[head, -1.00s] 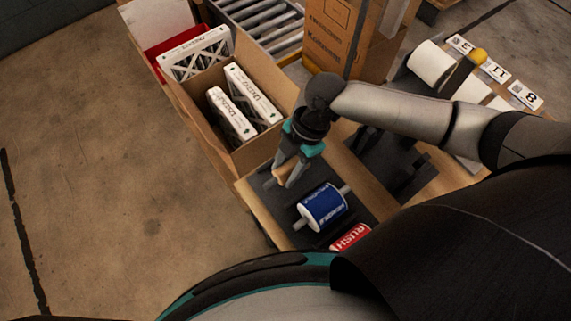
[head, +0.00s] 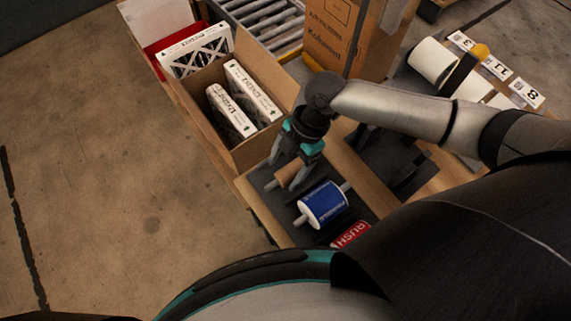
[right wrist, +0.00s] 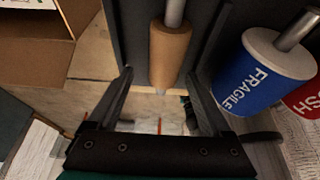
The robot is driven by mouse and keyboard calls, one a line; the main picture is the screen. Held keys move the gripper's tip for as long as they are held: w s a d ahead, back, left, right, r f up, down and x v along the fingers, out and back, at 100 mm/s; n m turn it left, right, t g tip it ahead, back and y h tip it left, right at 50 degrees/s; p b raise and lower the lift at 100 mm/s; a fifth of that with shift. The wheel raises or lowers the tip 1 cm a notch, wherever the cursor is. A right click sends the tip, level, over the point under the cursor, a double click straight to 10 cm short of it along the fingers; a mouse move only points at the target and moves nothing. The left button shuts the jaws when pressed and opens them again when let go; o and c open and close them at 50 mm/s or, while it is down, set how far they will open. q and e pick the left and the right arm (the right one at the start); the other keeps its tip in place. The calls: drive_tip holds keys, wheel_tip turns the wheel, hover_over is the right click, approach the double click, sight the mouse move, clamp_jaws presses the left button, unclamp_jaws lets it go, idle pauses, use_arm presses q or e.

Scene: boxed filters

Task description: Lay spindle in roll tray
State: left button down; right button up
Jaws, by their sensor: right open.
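The spindle (right wrist: 175,12) is a grey metal rod with a brown core (right wrist: 169,52) on it. It lies in the dark roll tray (head: 262,178), beside the blue roll, and its core also shows in the head view (head: 288,171). My right gripper (head: 285,175) is open just above the core. In the right wrist view its fingers (right wrist: 159,76) stand apart on either side of the core's near end, with gaps to both. The arm and fingers hide part of the spindle in the head view. My left gripper is not in view.
The blue FRAGILE roll (head: 324,205) on its own rod and a red RUSH roll (head: 350,234) lie close by in the tray. An open carton (head: 273,142) with boxed filters (head: 230,111) stands behind. White rolls (head: 432,61) and number cards (head: 497,68) are at the right.

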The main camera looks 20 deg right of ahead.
drive_tip(key=v, duration=1.5)
drive_tip(key=shift+p, duration=0.35)
drive_tip(key=shift+r, duration=0.15)
